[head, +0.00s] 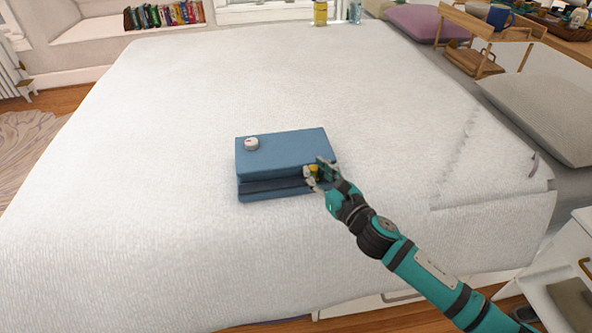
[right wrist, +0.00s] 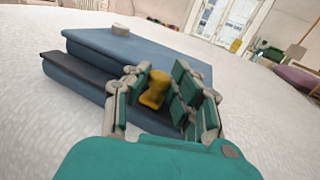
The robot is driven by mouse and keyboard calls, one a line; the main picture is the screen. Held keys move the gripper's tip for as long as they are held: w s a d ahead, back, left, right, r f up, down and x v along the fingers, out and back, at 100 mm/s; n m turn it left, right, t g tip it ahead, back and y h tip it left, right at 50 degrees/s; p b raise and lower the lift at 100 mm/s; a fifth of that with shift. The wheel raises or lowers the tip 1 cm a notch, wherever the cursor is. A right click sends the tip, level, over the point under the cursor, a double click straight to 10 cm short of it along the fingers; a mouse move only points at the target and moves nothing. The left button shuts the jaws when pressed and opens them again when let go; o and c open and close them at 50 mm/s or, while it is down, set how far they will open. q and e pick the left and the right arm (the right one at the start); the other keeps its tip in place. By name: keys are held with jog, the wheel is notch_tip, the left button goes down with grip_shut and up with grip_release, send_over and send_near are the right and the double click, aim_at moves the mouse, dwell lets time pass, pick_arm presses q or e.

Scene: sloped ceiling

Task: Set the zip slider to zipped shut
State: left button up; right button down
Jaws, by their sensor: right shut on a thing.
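A blue zip case (head: 285,153) lies on the white bed, with a dark zip track (head: 268,187) along its front side. The case also shows in the right wrist view (right wrist: 135,53). The yellow zip slider (right wrist: 154,90) sits at the right part of the front side, between the fingers of my right gripper (right wrist: 160,92). In the head view my right gripper (head: 316,173) is at the case's front right corner, shut on the slider and partly hiding it. My left gripper is not in view.
A small white round object (head: 251,143) rests on top of the case at its left. The bed (head: 150,120) around the case is clear. A grey pillow (head: 545,115) and a wooden tray stand (head: 490,30) are at the right.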

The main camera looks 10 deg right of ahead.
jog(key=d, duration=0.4)
jog(key=shift+d+f, duration=0.1)
jog(key=shift+d, duration=0.35)
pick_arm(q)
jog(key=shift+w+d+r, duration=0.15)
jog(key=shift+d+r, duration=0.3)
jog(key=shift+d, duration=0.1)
pick_arm(e)
jog(key=shift+d, duration=0.2)
jog(key=c, duration=1.4)
grip_release()
jog(key=shift+c, duration=0.2)
jog(key=o, duration=0.3)
jog(key=shift+d, duration=0.1)
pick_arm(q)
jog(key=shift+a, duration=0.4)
